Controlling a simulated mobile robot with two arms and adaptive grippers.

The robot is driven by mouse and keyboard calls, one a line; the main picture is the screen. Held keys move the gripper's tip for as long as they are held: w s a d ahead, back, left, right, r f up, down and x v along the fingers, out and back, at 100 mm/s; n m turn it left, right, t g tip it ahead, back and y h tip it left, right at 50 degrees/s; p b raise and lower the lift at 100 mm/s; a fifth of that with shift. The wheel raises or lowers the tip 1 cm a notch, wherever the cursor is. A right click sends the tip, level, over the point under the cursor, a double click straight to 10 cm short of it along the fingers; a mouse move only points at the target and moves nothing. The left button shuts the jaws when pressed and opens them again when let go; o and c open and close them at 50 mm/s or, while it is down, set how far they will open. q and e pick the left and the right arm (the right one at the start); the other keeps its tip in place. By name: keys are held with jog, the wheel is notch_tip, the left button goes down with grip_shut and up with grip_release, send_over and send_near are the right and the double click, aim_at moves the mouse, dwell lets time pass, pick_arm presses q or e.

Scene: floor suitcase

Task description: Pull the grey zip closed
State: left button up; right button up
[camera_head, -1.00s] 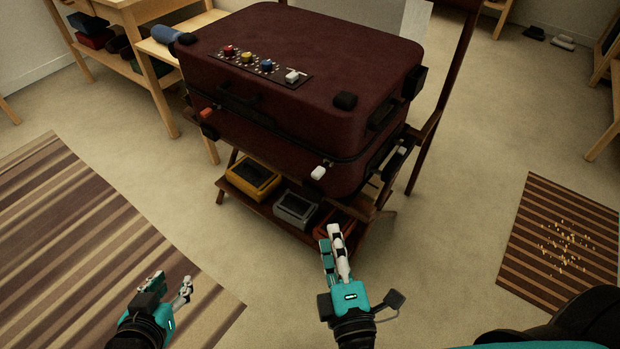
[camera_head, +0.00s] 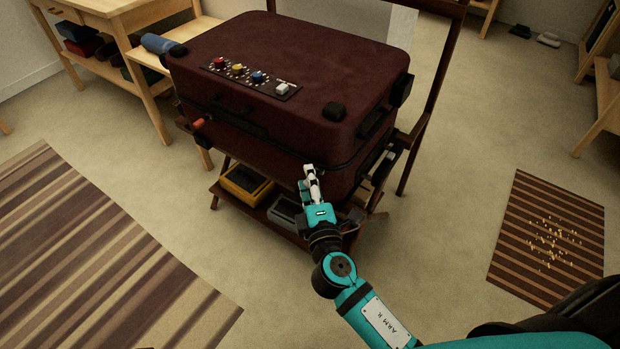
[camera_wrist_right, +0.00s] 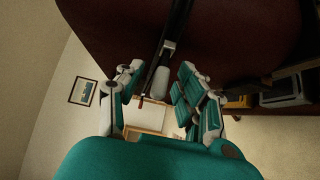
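The dark red suitcase (camera_head: 290,70) lies flat on a wooden stand, with a dark seam around its side. The grey zip pull (camera_wrist_right: 160,82) shows in the right wrist view, hanging from the dark zip track between my right gripper's fingers (camera_wrist_right: 158,88). The fingers stand apart on either side of it, with a gap visible. In the head view my right gripper (camera_head: 310,183) is at the suitcase's front right corner and hides the grey pull. An orange pull (camera_head: 198,123) is at the front left of the seam. My left gripper is out of view.
A panel with coloured knobs (camera_head: 250,78) is on the lid. A striped rug (camera_head: 90,260) lies at left, a smaller mat (camera_head: 550,240) at right.

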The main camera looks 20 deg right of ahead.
jog(key=shift+w, duration=0.1)
grip_shut()
dwell(0.5)
